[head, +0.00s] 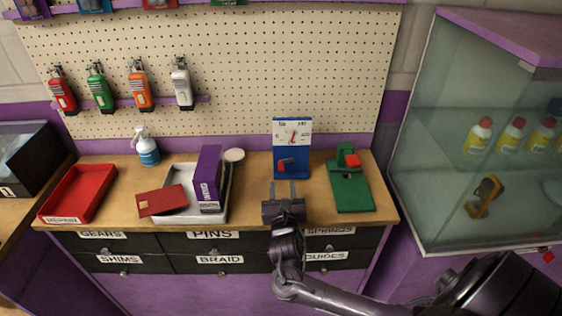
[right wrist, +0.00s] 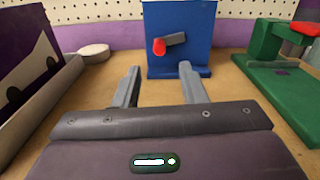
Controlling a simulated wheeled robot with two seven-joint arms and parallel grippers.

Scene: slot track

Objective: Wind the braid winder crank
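The braid winder looks to be the blue upright device (head: 292,150) with a white dial face and a red needle, standing on the wooden bench. Its crank (head: 286,164) is a grey arm with a red knob on the front. In the right wrist view the red knob (right wrist: 159,47) is at the left end of the crank arm. My right gripper (head: 284,186) is open and empty in front of the blue device, apart from the crank. Its two fingers (right wrist: 158,86) point towards the device's base. My left gripper is not in view.
A green press-like tool (head: 352,190) with a red part stands right of the blue device. Left are a white tray (head: 222,206) with a purple box (head: 208,178), a red card (head: 160,201), a red tray (head: 78,193) and a round pale lid (head: 235,155). A glass cabinet (head: 480,130) stands at right.

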